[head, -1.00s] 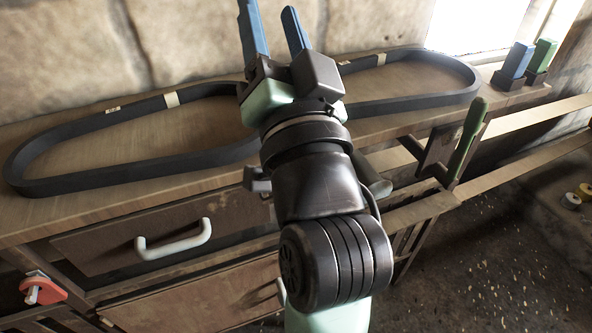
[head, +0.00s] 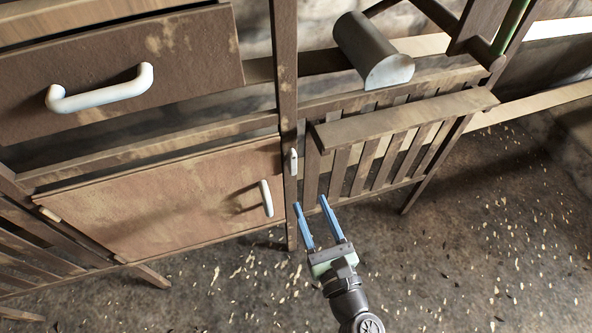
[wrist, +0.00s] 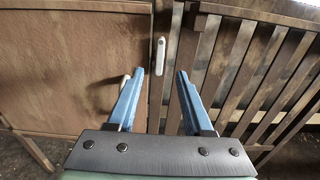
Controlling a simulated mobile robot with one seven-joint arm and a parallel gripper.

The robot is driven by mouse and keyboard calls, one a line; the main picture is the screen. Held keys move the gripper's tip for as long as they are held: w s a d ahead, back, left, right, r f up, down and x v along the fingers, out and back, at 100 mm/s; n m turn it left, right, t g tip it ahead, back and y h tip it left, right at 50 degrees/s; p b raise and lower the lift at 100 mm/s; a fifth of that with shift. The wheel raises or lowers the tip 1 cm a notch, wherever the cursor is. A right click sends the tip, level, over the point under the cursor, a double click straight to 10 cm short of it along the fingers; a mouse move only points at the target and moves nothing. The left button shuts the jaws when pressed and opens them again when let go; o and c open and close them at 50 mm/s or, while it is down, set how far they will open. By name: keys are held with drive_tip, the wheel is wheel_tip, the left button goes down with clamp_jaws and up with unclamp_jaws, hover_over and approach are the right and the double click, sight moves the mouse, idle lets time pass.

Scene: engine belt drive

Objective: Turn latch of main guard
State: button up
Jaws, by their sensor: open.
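A small white latch (head: 293,161) sits upright on the dark wooden post between the cabinet door and the slatted guard (head: 390,150). In the wrist view the latch (wrist: 160,55) shows near the top centre, ahead of the gap between my blue fingers. My gripper (head: 310,203) is open and empty, below the latch and slightly to its right in the head view. It also shows open in the wrist view (wrist: 160,74). Nothing touches the latch. The slatted guard stands closed beside the post, with a flat ledge along its top.
A cabinet door (head: 165,200) with a white vertical handle (head: 266,198) is left of the post. A drawer with a white handle (head: 100,88) is above it. A grey metal cylinder (head: 373,52) juts out above the guard. The littered floor in front is open.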

sight(294, 163)
drive_tip(key=b+x, duration=0.1)
drive_tip(key=x, duration=0.9)
drive_tip(key=shift+w, duration=0.3)
clamp_jaws()
